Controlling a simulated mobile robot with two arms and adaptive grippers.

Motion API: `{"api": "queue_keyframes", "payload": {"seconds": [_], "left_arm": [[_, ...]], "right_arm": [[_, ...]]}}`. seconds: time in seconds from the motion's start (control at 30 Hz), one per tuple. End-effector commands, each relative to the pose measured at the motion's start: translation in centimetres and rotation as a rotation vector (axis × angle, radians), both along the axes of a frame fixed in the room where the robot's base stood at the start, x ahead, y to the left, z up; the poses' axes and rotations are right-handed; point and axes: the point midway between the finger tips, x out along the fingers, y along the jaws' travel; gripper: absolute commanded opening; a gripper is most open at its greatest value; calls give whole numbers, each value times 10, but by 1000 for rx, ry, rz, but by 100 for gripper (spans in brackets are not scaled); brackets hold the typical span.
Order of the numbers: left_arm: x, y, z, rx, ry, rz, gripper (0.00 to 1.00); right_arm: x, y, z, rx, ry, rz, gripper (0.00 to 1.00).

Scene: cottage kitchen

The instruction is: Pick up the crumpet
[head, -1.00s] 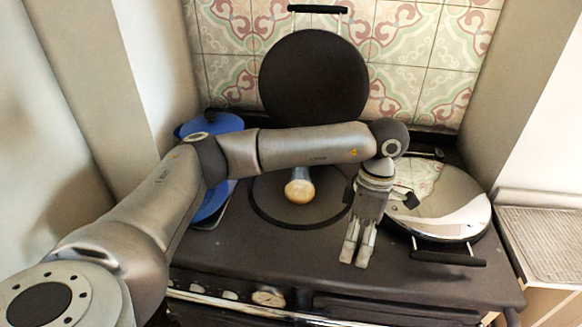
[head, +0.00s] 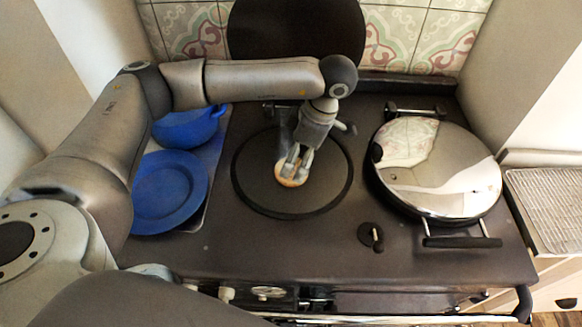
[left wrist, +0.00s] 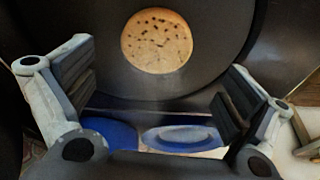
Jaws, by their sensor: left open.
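The crumpet (head: 291,174) is a small round tan disc on the dark round hotplate (head: 254,196) of the stove. In the left wrist view the crumpet (left wrist: 157,40) shows its pitted top, beyond the fingertips and between their lines. My left gripper (head: 294,168) points down over the crumpet and hides part of it in the head view. In the left wrist view the left gripper (left wrist: 155,85) has its two fingers wide apart with nothing between them. My right gripper is in neither view.
A blue plate (head: 170,190) and a blue pot (head: 188,128) stand left of the hotplate. A shiny domed lid (head: 440,175) is closed at the right, and a dark raised lid (head: 296,35) stands behind. A small black item (head: 371,236) lies on the bare stove top.

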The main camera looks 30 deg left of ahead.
Motion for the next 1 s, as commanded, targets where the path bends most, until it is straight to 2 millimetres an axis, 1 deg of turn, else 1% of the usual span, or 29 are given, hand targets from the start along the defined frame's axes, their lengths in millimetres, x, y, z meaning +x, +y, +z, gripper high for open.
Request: {"api": "queue_keyframes", "payload": {"seconds": [0.1,0.23,0.3,0.4,0.53,0.67,0.97,1.0], "left_arm": [[0,3,-8,0,3,2,99],[0,9,-27,1,4,3,99],[0,11,-38,0,4,2,99],[0,13,-47,0,2,2,99],[0,14,-51,-1,-1,1,99],[0,13,-51,-1,-1,1,99],[0,13,-51,-1,-1,1,60],[0,13,-51,-1,-1,1,60]], "right_arm": [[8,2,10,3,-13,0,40],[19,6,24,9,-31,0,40],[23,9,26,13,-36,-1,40],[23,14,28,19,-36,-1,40],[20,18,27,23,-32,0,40],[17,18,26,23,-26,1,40],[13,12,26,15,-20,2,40],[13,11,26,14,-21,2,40]]}}
